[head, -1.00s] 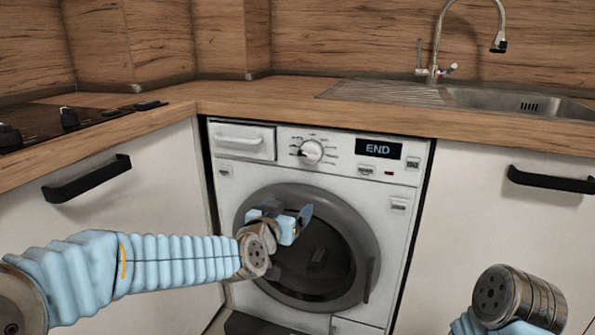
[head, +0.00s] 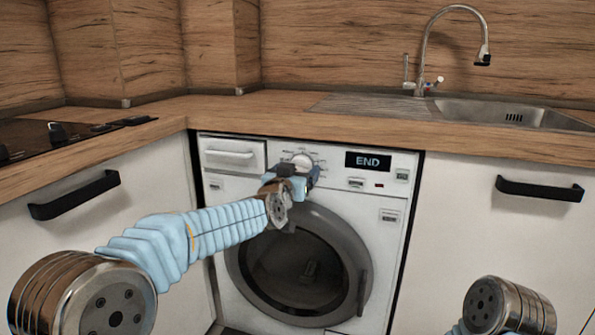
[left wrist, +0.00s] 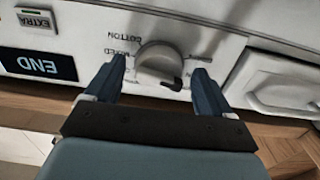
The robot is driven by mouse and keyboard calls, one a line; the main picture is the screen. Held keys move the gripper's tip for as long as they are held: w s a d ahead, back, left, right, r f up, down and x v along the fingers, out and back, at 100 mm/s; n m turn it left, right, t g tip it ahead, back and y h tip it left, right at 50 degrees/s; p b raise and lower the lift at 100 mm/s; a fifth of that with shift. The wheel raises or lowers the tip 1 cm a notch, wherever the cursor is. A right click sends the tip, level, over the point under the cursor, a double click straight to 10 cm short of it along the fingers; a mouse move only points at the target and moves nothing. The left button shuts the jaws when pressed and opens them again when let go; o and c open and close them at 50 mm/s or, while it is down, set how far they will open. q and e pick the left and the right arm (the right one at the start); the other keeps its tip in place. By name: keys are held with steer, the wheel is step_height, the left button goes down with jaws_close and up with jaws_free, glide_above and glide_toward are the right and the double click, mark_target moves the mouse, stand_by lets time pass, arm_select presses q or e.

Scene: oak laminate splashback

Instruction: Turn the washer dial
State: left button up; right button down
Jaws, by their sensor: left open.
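The washer (head: 385,225) stands under the counter with its round door shut and its display reading END. Its white dial (head: 302,161) sits on the upper panel between the drawer and the display. My left gripper (head: 300,178) is just below the dial in the head view and covers its lower part. In the left wrist view, upside down, the dial (left wrist: 160,62) with its dark pointer lies between and beyond the open fingers of my left gripper (left wrist: 158,82). I cannot tell whether they touch it. Of my right arm only a wrist part shows at the lower right; its gripper is out of view.
The detergent drawer (head: 231,154) is left of the dial, its handle close by. The wooden counter edge (head: 300,125) overhangs above the panel. Cabinet handles (head: 75,195) (head: 540,190) stick out on both sides. A hob (head: 60,135) and a sink (head: 510,115) are on the counter.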

arm_select(q)
steer(key=shift+w+d, duration=0.1)
steer(key=shift+w, duration=0.05)
steer(key=shift+c, duration=0.5)
steer(key=c, duration=1)
steer(key=shift+o, duration=0.2)
